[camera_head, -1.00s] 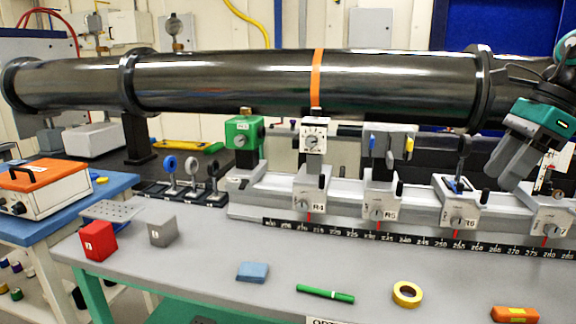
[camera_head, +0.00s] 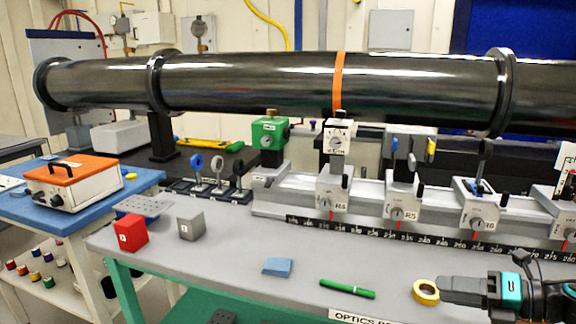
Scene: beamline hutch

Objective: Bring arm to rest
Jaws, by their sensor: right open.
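My right gripper (camera_head: 445,291) is at the lower right, low in front of the optics rail, with its dark fingers pointing left. It is open, with nothing seen between its fingers. Its fingertips overlap the right edge of a yellow tape roll (camera_head: 420,297) in the picture; I cannot tell whether they touch it. My right arm comes in from the lower right corner. My left gripper and left arm are not in view.
The rail (camera_head: 285,198) with several carriages and the black pipe (camera_head: 250,82) run behind.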

